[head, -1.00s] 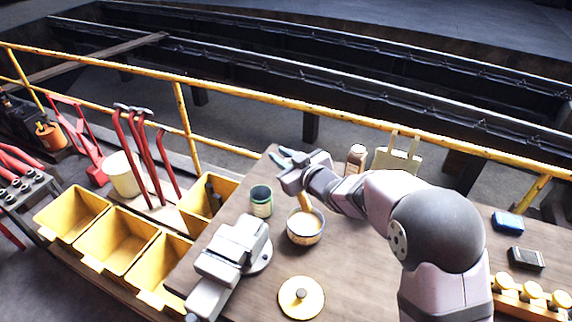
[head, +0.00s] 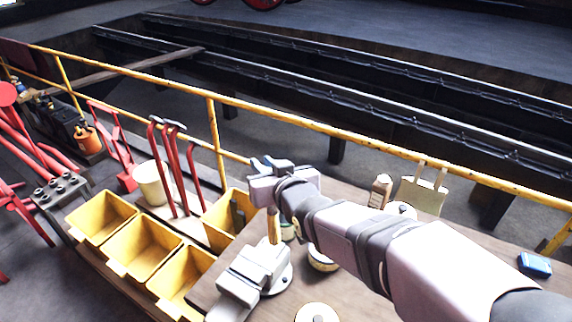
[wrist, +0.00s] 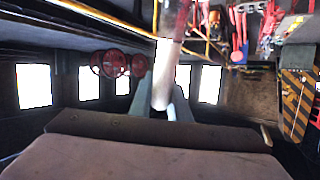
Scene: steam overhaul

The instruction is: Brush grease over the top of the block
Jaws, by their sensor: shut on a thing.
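My gripper (head: 270,170) is shut on a brush (head: 273,226), whose tan lower part hangs down beneath it, just behind the grey vise (head: 252,268). In the wrist view, a pale piece of the brush (wrist: 162,85) stands between the fingers. Light grey blocky shapes show at the vise's jaws; I cannot clearly tell a separate block from the vise, nor whether the brush touches it. The grease tub (head: 322,260) stands right of the vise, partly hidden by my arm.
Yellow bins (head: 143,245) stand left of the vise. A round cream lid (head: 316,313) lies at the front. A yellow rail (head: 350,138) runs behind the bench. A bottle (head: 380,190) stands at the back.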

